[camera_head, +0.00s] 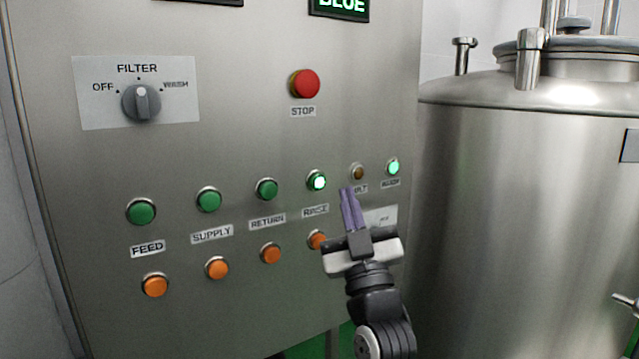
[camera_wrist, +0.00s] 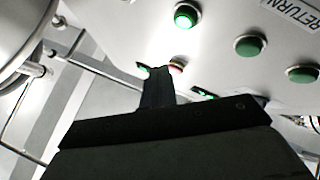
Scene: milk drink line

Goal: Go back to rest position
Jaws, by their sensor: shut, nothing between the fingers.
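My gripper (camera_head: 346,190) is in front of the lower right of a steel control panel (camera_head: 230,130). Its two dark fingers are together and hold nothing. They point up, just below the small amber lamp (camera_head: 358,172), and cover part of its label. I cannot tell whether the fingertips touch the panel. In the wrist view the closed fingers (camera_wrist: 158,72) stand in the middle, with a lit green button (camera_wrist: 187,16) above and to their right. In the head view the RINSE button (camera_head: 317,181) is lit bright green.
Green FEED (camera_head: 141,212), SUPPLY (camera_head: 209,200) and RETURN (camera_head: 266,189) buttons look unlit, with orange buttons below. A red STOP button (camera_head: 305,84) and a FILTER knob (camera_head: 141,102) sit higher. A green lamp (camera_head: 393,167) glows at right. A steel tank (camera_head: 520,200) stands right of the panel.

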